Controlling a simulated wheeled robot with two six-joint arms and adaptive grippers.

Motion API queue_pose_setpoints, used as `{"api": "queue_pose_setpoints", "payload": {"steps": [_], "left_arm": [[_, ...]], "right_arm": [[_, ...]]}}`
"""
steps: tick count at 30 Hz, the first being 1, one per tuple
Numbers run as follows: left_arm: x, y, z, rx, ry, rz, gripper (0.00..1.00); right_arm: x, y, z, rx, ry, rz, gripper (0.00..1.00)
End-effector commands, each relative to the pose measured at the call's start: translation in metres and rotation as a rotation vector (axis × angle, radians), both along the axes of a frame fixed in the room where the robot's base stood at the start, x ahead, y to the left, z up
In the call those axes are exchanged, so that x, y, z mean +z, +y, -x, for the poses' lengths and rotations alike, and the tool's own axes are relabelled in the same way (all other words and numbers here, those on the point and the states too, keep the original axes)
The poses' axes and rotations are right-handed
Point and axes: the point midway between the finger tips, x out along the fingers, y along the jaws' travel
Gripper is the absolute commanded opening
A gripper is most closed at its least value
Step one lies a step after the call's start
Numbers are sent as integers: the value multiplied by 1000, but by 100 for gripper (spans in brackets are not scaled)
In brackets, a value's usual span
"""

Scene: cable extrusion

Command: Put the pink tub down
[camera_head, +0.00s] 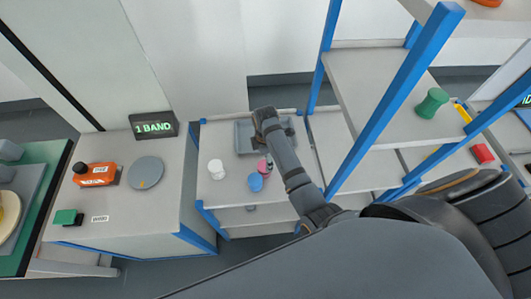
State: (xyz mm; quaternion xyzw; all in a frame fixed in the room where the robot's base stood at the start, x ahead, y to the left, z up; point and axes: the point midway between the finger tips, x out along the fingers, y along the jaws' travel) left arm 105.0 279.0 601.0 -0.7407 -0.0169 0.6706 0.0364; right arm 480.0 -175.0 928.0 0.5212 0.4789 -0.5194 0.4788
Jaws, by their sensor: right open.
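The small pink tub (262,166) is on the light grey table (228,140), just in front of the grey tray (243,134) and behind the blue tub (256,183). My right arm reaches in from the lower right over the tray. My right gripper (268,161) is open right beside the pink tub, partly hidden by my arm. I cannot tell whether its fingers touch the tub. My left gripper is not in view.
A white tub (216,169) stands to the left of the blue one. A shelf unit with blue posts (357,140) rises close to the right of my arm. The left table holds an orange device (97,175) and a grey disc (145,172).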

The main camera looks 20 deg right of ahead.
Motion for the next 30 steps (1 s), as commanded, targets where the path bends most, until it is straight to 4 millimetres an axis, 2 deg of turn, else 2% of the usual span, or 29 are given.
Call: {"api": "queue_pose_setpoints", "payload": {"steps": [3,6,10,12,14,18,21,25,30], "left_arm": [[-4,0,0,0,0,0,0],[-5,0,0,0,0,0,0],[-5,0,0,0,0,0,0],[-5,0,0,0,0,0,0],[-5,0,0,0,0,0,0],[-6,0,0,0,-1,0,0],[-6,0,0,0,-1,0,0],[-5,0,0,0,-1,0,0],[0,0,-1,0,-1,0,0]], "right_arm": [[21,0,-1,0,-3,1,74],[32,0,0,0,-1,1,74],[38,0,1,0,1,1,74],[39,-1,1,8,1,1,80],[37,-1,2,67,2,2,80],[31,-2,6,304,2,2,80],[30,-2,7,388,1,3,80],[25,-2,7,396,2,2,80],[-4,-2,7,394,4,1,80]]}}
